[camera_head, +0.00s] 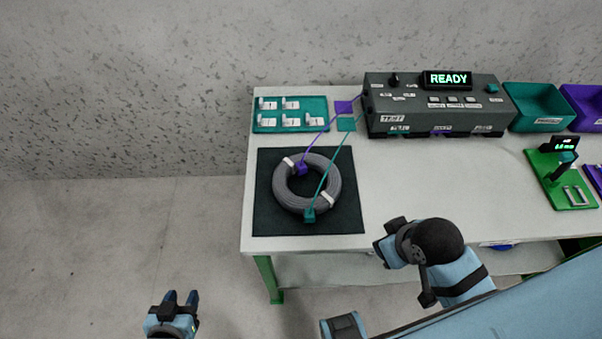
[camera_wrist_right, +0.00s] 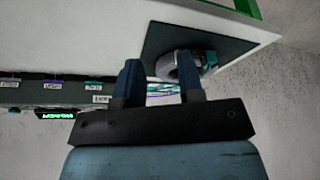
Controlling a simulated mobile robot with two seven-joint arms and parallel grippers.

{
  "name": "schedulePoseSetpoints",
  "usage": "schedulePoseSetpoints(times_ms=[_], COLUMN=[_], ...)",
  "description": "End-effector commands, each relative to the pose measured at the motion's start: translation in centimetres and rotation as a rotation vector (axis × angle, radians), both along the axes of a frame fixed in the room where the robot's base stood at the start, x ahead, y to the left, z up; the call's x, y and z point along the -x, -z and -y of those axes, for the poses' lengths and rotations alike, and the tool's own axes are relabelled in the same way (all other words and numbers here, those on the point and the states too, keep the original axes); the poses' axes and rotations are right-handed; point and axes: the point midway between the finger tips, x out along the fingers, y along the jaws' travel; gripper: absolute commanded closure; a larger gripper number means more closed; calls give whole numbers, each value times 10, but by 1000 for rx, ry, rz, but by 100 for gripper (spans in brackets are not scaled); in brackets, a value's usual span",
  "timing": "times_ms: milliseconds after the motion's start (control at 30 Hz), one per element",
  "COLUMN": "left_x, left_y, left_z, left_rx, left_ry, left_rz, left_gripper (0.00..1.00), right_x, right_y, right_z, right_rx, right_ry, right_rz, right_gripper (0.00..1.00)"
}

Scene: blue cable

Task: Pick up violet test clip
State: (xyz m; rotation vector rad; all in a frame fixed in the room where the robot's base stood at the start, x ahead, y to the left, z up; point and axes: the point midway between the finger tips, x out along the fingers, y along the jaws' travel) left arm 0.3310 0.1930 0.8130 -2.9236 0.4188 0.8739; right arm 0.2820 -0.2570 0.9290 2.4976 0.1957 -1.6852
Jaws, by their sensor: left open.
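The violet test clip (camera_head: 303,168) sits on the upper part of a grey cable coil (camera_head: 330,168), with a violet lead running up to the test unit. A teal clip (camera_head: 309,215) sits on the coil's lower edge; it also shows in the right wrist view (camera_wrist_right: 211,59). I cannot make out the violet clip in the right wrist view. My left gripper (camera_head: 180,297) is open and empty, off the table at the lower left. My right gripper (camera_wrist_right: 159,62) has its fingers apart with nothing held, away from the coil; its arm is by the table's front edge.
The coil lies on a black mat (camera_head: 345,222) on a white table (camera_head: 430,185). Behind are a teal board (camera_head: 262,127) with white parts and the test unit (camera_head: 400,120) reading READY. The table's middle is clear.

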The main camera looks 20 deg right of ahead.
Motion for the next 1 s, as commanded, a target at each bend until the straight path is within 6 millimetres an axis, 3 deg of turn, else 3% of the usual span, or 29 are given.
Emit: schedulePoseSetpoints(times_ms=[200, 467, 667, 867, 1000], left_x=[1, 2, 2, 2, 2], left_y=[15, 14, 14, 15, 16], left_z=[2, 1, 0, -1, -1], left_rx=[3, 1, 0, -2, -2], left_ry=[4, 3, 1, 1, 1], left_rz=[-1, -4, -3, -5, -6], left_gripper=[57, 57, 57, 57, 57], right_x=[11, -49, -105, -174, -219], right_y=[-3, -17, -42, -95, -158], right_z=[6, 7, 2, -19, -64], right_rx=[22, 96, 166, 260, 338], right_ry=[15, 31, 16, -71, -261], right_rz=[-60, 192, 459, 858, 1267], right_gripper=[65, 65, 65, 65, 65])
